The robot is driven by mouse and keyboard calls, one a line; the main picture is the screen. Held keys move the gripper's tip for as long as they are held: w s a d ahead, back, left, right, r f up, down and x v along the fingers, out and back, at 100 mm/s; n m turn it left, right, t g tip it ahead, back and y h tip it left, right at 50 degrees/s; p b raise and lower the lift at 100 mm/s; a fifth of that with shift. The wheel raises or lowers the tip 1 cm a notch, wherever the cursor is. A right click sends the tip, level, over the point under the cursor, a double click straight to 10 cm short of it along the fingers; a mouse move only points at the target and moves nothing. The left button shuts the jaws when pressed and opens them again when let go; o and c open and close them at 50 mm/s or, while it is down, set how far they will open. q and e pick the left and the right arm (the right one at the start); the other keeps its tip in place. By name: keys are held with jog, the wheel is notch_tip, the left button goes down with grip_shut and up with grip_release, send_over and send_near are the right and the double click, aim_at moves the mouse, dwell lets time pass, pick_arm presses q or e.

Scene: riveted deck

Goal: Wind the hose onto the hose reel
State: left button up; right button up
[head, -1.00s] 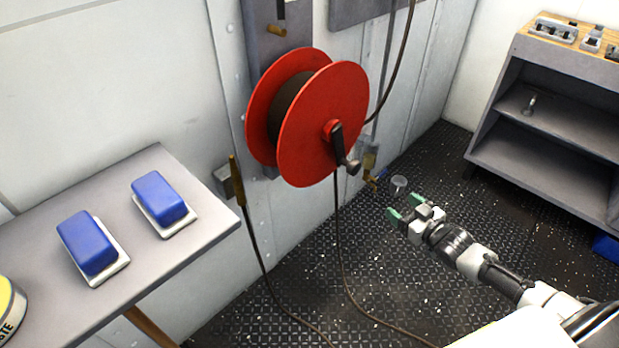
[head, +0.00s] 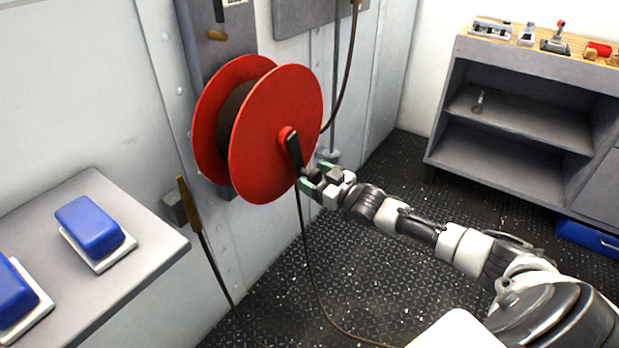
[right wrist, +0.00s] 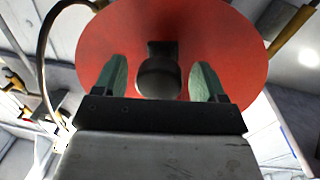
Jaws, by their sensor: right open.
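The red hose reel (head: 277,130) is mounted on the wall, with dark hose (head: 232,128) wound between its two discs. A dark hose (head: 306,255) hangs down below the reel and runs onto the deck. The black crank (head: 293,150) sits at the front disc's centre and points downward. My right gripper (head: 312,177) is at the crank's lower end. In the right wrist view the crank's rounded knob (right wrist: 158,78) lies between the two green fingertips, with gaps on both sides; the gripper is open. My left gripper is not in view.
A grey table (head: 150,262) with two blue blocks on white bases (head: 92,228) stands at the left. A brass-tipped hose end (head: 186,200) hangs by a wall bracket. A grey shelf unit (head: 520,75) stands back right. The deck between is open.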

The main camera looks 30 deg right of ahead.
jog(key=shift+x, duration=0.9)
